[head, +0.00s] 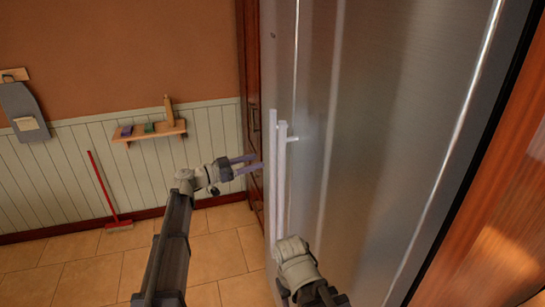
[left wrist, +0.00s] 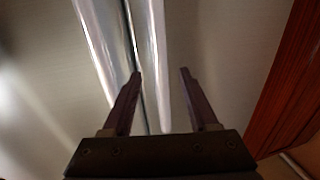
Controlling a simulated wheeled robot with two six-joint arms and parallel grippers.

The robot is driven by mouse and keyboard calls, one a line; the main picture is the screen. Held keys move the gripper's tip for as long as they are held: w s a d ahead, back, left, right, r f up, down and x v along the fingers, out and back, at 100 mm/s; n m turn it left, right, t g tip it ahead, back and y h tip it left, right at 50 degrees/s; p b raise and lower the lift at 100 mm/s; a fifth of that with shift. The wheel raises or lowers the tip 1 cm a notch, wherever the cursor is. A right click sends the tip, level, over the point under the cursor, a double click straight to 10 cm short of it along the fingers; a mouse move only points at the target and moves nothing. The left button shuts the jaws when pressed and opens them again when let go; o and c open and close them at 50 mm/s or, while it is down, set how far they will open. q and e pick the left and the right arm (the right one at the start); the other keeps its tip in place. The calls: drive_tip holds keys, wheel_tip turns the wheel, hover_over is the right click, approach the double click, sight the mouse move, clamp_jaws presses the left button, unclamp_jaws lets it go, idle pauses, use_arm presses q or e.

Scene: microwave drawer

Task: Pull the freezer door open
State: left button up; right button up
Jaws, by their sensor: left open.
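The tall steel fridge-freezer (head: 400,110) stands at the right in the head view, its doors looking shut. I cannot tell which door is the freezer's. Two upright bar handles (head: 281,185) stand side by side near its left part. My left gripper (head: 256,165) is open and empty, just left of the handles, fingers pointing toward them. In the left wrist view, one bright handle bar (left wrist: 157,60) lies in line with the gap between the open fingers (left wrist: 160,71). Whether it is between them in depth is unclear. My right arm shows low by the handles; its fingers are hidden.
A dark wood cabinet (head: 250,90) stands behind the left gripper. A small wall shelf (head: 150,133) and a red-handled broom (head: 103,187) are at the left. A wood panel (head: 490,215) borders the fridge at right. The tiled floor (head: 90,265) is clear at lower left.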

sight(273, 156)
use_arm(q)
drive_tip(key=shift+x, duration=3.9)
clamp_jaws()
